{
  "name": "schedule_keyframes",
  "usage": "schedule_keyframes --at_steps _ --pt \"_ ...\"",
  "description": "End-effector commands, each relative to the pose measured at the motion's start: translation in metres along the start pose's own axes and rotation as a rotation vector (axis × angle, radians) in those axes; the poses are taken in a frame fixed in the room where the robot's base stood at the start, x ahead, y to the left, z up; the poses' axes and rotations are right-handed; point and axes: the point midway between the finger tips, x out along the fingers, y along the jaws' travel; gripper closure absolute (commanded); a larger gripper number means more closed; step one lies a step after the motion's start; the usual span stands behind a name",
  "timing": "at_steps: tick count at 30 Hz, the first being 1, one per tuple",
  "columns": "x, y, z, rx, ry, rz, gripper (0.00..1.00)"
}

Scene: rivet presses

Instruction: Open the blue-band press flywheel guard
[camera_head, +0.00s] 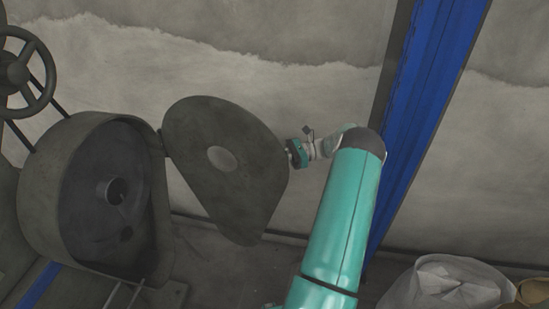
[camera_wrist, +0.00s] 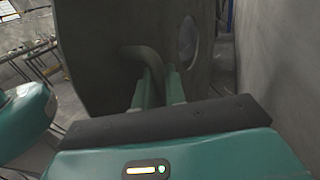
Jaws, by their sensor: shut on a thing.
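The flywheel guard (camera_head: 215,165) is a dark grey rounded plate with a pale disc in its middle. In the head view it is swung away from the open round housing (camera_head: 85,185) of the press, joined near the housing's right rim. The housing's dark inside and hub show. My gripper (camera_head: 292,153) is at the guard's far right edge. In the wrist view my gripper (camera_wrist: 160,85) is shut on the bent guard handle (camera_wrist: 143,56), with the guard plate (camera_wrist: 100,45) close beyond it. The gripped part of the handle is partly hidden by the fingers.
A handwheel (camera_head: 22,75) is at the upper left. A blue strip (camera_head: 40,284) shows at the lower left. A blue upright (camera_head: 425,95) runs behind my arm against the grey wall (camera_head: 270,40). Pale sacks (camera_head: 447,283) lie at the lower right.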

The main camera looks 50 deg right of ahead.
Motion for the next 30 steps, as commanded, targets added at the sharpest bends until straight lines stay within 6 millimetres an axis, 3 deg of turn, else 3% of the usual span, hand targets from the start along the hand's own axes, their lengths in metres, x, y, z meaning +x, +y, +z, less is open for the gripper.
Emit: schedule_keyframes --at_steps 21,22,24,30 --pt "0.0019 0.0031 -0.0017 0.004 0.001 0.017 1.00" --pt "0.0018 0.0030 -0.0017 0.004 0.001 0.017 0.86" --pt "0.0016 0.0027 -0.0017 0.004 0.001 0.017 0.72" --pt "0.0010 0.0017 -0.0016 0.003 0.001 0.017 0.70"
